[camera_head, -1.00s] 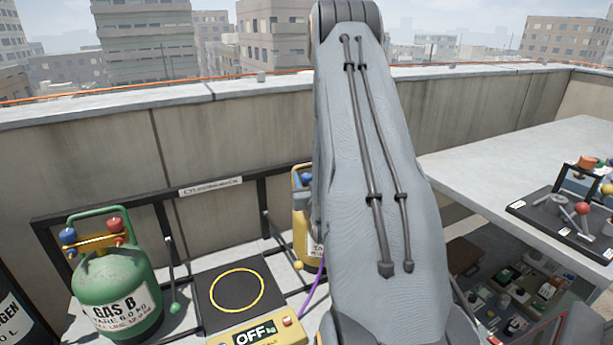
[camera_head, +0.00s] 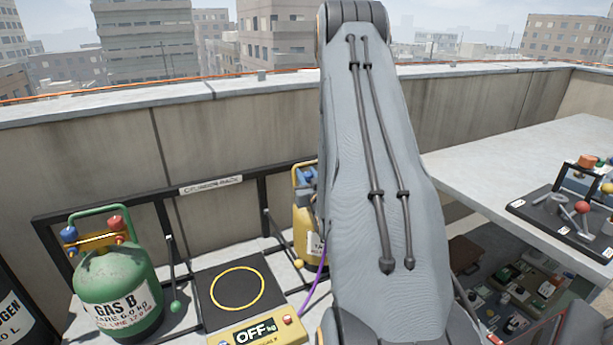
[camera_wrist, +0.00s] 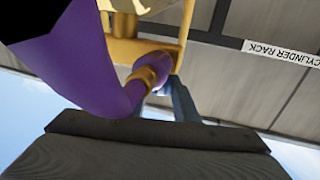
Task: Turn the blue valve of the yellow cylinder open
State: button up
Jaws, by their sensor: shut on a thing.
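The yellow cylinder (camera_head: 302,226) stands at the rack, its right side hidden behind my arm in the head view. The blue valve (camera_head: 306,177) shows in part under its yellow collar, next to my arm. In the wrist view, which is upside down, the yellow collar (camera_wrist: 130,50) is close. My gripper (camera_wrist: 172,95) reaches up to it from below and is shut on the blue valve. The purple hose (camera_wrist: 95,70) with its brass fitting (camera_wrist: 150,75) crosses in front and hides part of the grip. The head view does not show my fingertips.
A green GAS B cylinder (camera_head: 118,285) stands left in the black rack (camera_head: 262,195). A scale (camera_head: 258,332) reading OFF has a dark, bare platform (camera_head: 210,292). The concrete parapet (camera_head: 90,160) is behind. A pale table (camera_head: 540,160) with a tool board is at right.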

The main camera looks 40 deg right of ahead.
jog(key=n+y, duration=0.2)
jog(key=y, duration=0.2)
jog(key=n+t+y, duration=0.1)
jog(key=n+y, duration=0.2)
jog(key=y, duration=0.1)
jog(key=shift+d+n+t+p, duration=0.15)
jog(key=shift+n+t+p, duration=0.15)
jog(key=shift+n+g+y, duration=0.4)
jog(key=shift+n+y, duration=0.7)
jog(key=shift+y, duration=0.7)
jog(key=shift+n+g+y, duration=0.4)
jog(key=shift+n+y, duration=0.7)
jog(key=shift+y, duration=1)
jog(key=o, duration=1.1)
jog(key=shift+c, duration=0.2)
jog(key=shift+b+v, duration=0.8)
jog(key=shift+v, duration=3)
jog(key=shift+r, duration=0.15)
